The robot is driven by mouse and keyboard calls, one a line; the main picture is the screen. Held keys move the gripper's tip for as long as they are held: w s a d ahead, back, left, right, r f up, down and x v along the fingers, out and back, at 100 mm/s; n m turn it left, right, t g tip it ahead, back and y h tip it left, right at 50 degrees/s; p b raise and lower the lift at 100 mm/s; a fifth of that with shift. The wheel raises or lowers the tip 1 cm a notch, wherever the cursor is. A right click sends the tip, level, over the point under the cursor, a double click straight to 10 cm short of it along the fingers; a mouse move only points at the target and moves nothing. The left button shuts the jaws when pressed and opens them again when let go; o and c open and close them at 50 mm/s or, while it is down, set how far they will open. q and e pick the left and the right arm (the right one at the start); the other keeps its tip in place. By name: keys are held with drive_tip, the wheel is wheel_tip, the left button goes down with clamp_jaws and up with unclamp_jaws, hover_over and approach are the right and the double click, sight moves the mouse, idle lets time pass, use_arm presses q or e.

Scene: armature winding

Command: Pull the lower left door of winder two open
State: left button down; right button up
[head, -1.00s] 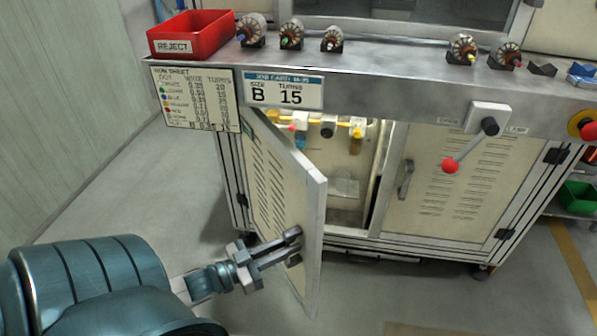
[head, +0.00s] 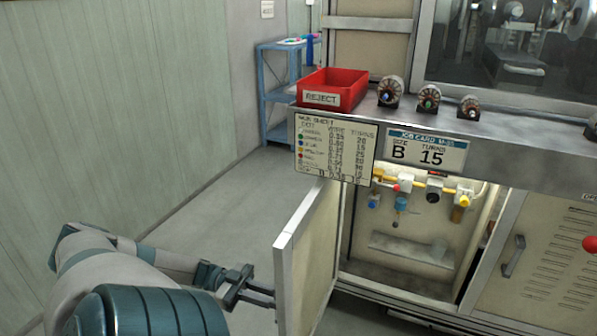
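The lower left door (head: 312,262) of the winder stands swung wide open toward me, edge-on, its inner face showing on the right. My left gripper (head: 262,290) is at the door's outer face on the left, where the handle was seen earlier. The handle and fingertips are mostly hidden behind the door edge, so I cannot tell whether the fingers are closed on it. The open cabinet (head: 405,245) shows pale inner walls, small fittings with yellow and blue parts, and a shelf. My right gripper is not in view.
The closed right door (head: 550,255) has a dark handle (head: 513,256). A red reject bin (head: 335,90) and several armatures (head: 428,98) sit on the ledge above. A blue shelf rack (head: 275,95) stands behind. The floor at left (head: 225,215) is clear.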

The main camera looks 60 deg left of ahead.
use_arm(q)
drive_tip(key=shift+w+v, duration=0.25)
drive_tip(key=shift+v, duration=1.9)
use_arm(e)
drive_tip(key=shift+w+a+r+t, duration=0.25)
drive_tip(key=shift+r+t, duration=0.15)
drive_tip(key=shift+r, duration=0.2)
use_arm(q)
drive_tip(key=shift+a, duration=0.2)
drive_tip(key=c, duration=1.7)
unclamp_jaws()
drive_tip(key=shift+a, duration=0.1)
